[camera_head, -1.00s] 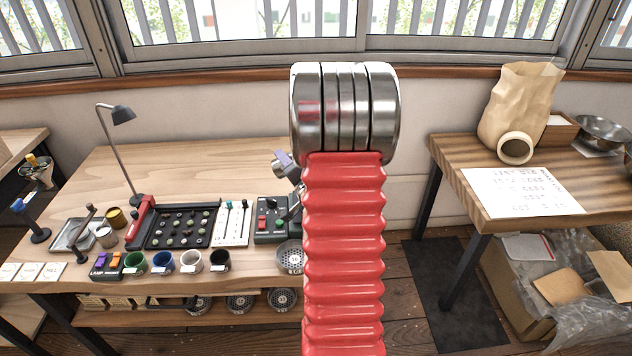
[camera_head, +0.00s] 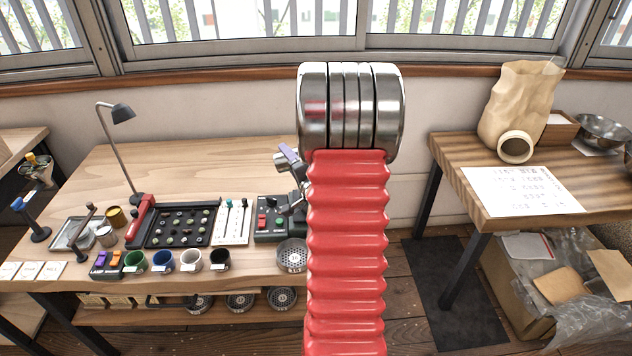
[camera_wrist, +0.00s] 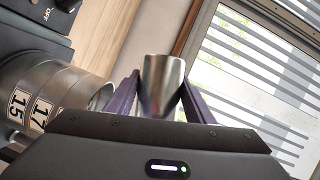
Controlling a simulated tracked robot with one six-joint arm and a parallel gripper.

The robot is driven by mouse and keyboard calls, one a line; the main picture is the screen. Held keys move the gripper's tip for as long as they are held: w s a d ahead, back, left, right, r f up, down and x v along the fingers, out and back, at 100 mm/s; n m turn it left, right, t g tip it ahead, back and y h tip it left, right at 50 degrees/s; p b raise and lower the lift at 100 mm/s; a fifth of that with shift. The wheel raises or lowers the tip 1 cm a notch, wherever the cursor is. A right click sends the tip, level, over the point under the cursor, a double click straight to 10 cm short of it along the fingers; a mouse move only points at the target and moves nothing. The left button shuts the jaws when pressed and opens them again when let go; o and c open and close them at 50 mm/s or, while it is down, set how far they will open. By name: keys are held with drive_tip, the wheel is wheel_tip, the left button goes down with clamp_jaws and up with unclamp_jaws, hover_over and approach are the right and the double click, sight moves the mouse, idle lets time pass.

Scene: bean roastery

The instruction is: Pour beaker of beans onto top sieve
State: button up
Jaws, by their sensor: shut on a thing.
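A shiny metal beaker (camera_wrist: 161,88) is held between the two purple fingers of my gripper (camera_wrist: 159,80) in the wrist view. Its contents cannot be seen. The metal sieve stack (camera_wrist: 45,95), with labels reading 15 and 17, is left of the beaker in the wrist view, apart from it. In the head view the top sieve (camera_head: 291,252) shows its perforated face near the table's front edge. My gripper (camera_head: 287,158) shows only partly there, behind my red arm, above and behind the sieve; the beaker is not clearly visible.
A control box (camera_head: 272,220) with red and green buttons stands just behind the sieve stack. A black bean tray (camera_head: 180,226), a white slider panel (camera_head: 232,222) and several coloured cups (camera_head: 191,261) are left of it.

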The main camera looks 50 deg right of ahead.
drive_tip(key=shift+s+d+r+m, duration=0.3)
drive_tip(key=shift+s+d+m, duration=0.05)
drive_tip(key=shift+m, duration=0.15)
drive_tip(key=shift+s+d+f+m+t+p, duration=0.15)
drive_tip(key=shift+f+m+t+p, duration=0.15)
drive_tip(key=shift+m+t+p, duration=0.25)
idle(0.8)
drive_tip(key=shift+s+d+r+m+t+h+p, duration=0.25)
drive_tip(key=shift+r+m+t+h+p, duration=0.1)
drive_tip(key=shift+m, duration=0.6)
drive_tip(key=shift+s+d+r+m+t+h+p, duration=0.1)
drive_tip(key=shift+s+r+m+t+h+p, duration=0.15)
drive_tip(key=shift+m, duration=0.65)
idle(1.3)
drive_tip(key=shift+s+d+f+m+p, duration=0.25)
drive_tip(key=shift+f+m+p, duration=0.15)
drive_tip(key=shift+m+p, duration=0.4)
idle(2.2)
